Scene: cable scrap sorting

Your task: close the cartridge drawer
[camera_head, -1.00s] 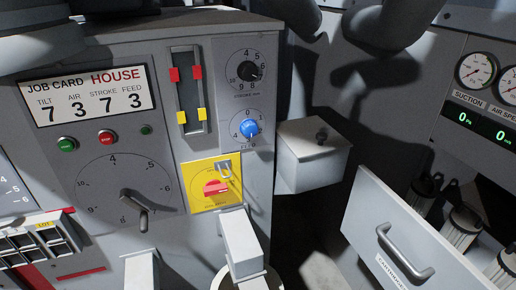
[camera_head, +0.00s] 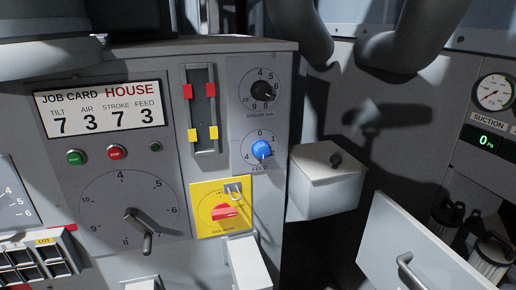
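The cartridge drawer (camera_head: 405,240) is at the lower right and stands pulled out. Its pale front panel is tilted in the picture and cut off by the bottom edge. Its metal bar handle (camera_head: 411,271) is partly visible. Several cylindrical cartridges (camera_head: 492,257) show behind the front panel. Neither gripper can be made out. Pale blocky parts, possibly my arm links, show at the bottom edge, apart from the drawer in the picture.
A grey control panel (camera_head: 215,90) with a job card (camera_head: 100,108), dials and a yellow switch plate (camera_head: 222,208) fills the left and middle. A grey lidded box (camera_head: 325,185) juts out left of the drawer. Gauges (camera_head: 495,92) are at far right.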

